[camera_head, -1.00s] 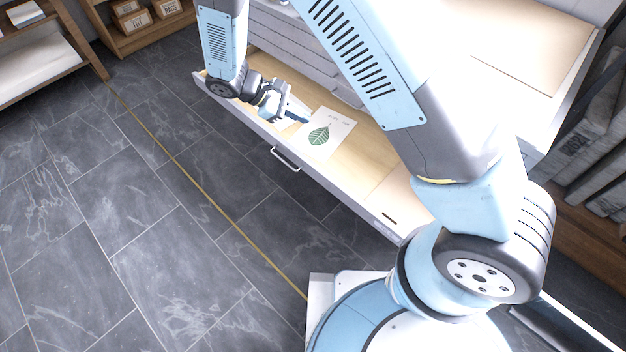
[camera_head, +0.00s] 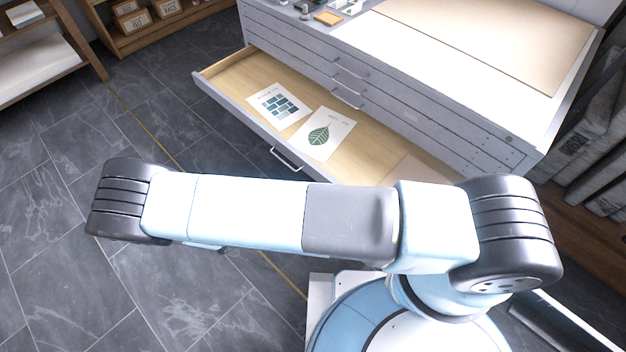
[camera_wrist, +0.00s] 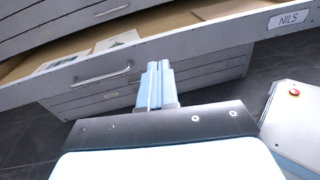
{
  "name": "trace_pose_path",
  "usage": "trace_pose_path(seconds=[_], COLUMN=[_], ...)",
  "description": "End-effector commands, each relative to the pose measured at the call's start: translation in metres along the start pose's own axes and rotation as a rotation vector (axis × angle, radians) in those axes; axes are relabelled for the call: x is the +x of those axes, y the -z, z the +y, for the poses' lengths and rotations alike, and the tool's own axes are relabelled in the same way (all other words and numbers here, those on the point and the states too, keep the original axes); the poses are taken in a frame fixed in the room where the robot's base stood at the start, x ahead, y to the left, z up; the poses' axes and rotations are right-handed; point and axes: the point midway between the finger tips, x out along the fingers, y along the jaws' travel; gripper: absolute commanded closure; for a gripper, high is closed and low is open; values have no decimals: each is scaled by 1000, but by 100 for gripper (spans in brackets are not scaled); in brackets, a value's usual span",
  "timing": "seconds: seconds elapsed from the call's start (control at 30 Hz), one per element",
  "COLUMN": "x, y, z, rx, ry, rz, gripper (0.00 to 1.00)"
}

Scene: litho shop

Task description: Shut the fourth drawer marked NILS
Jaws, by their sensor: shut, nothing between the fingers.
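The drawer marked NILS (camera_wrist: 200,46) stands pulled out from the grey cabinet (camera_head: 415,95). Its label (camera_wrist: 289,18) is at the right end of its front in the wrist view. Its bar handle (camera_wrist: 102,76) is left of my gripper (camera_wrist: 157,68) in that view; in the head view the handle (camera_head: 286,160) shows above my arm. A leaf print (camera_head: 322,135) and a blue block print (camera_head: 279,105) lie inside the drawer. My gripper is shut and empty, pointing at the drawer front; I cannot tell if it touches. In the head view my gripper is hidden.
Closed drawers lie above and below the open one. A large tan board (camera_head: 490,40) and small items lie on the cabinet top. A shelf with boxes (camera_head: 130,18) stands at the back left. The dark tiled floor (camera_head: 60,270) is clear at left.

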Motion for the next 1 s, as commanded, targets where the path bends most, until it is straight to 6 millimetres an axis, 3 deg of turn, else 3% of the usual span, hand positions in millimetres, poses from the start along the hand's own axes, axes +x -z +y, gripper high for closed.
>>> trace_pose_path(seconds=[0.2, 0.43, 1.0], x=[-3, 7, 101], y=[27, 30, 23], z=[-12, -12, -2], rx=[-46, -54, -54], ry=[-91, -105, -104], rz=[-59, -71, -70], gripper=[100, 100, 100])
